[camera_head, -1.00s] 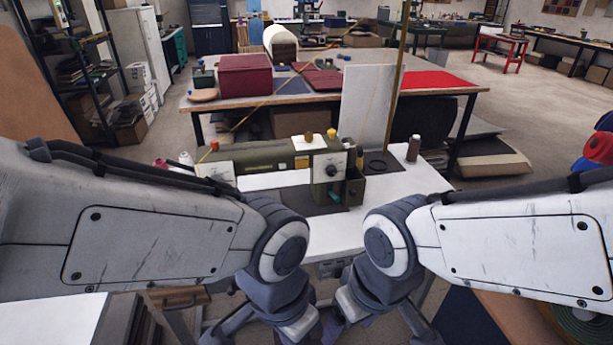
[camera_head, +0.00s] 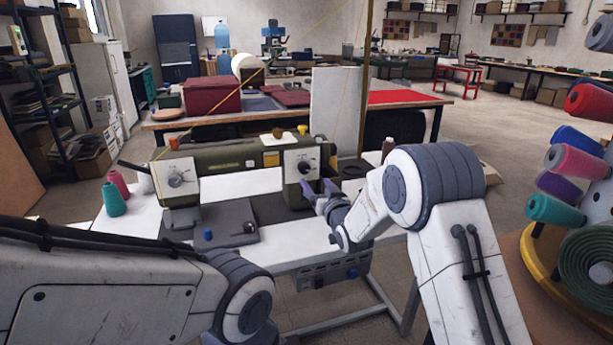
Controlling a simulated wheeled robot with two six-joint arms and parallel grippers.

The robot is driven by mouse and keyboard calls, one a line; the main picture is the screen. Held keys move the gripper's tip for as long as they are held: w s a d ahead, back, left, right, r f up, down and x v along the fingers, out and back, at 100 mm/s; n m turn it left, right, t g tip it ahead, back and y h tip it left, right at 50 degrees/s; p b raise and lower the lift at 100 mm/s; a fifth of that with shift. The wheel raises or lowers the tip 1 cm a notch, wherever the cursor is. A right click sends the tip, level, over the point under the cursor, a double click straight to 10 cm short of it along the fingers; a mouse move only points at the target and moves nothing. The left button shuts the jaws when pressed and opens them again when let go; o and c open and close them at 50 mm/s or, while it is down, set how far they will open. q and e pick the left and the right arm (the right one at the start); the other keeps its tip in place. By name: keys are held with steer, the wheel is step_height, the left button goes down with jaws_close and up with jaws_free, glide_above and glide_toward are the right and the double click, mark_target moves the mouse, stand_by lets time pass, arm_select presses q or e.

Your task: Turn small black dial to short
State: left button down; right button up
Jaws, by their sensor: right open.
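An olive-green sewing machine (camera_head: 228,162) stands on a white table. A small black dial (camera_head: 305,167) sits on the pale face plate at its right end, with small marks around it. A larger grey dial (camera_head: 177,179) is on the pale plate at the machine's left end. My right gripper (camera_head: 317,189) is open with dark purple fingertips. It is just below and slightly right of the black dial, seemingly apart from it, with nothing visible between the fingers. My left gripper is out of view; only my left arm shows at the lower left. The dial's exact setting is too small to read.
Teal (camera_head: 113,199) and pink (camera_head: 119,184) thread cones stand at the table's left. A grey plate (camera_head: 221,222) with a blue knob lies in front of the machine. A brown spool (camera_head: 388,148) is behind my right arm. A thread rack (camera_head: 524,253) stands at the right.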

mark_target(305, 169)
steer(key=p+x, duration=0.1)
steer(key=x, duration=0.8)
steer(key=shift+w, duration=0.1)
steer(key=shift+f, duration=0.1)
jaws_close()
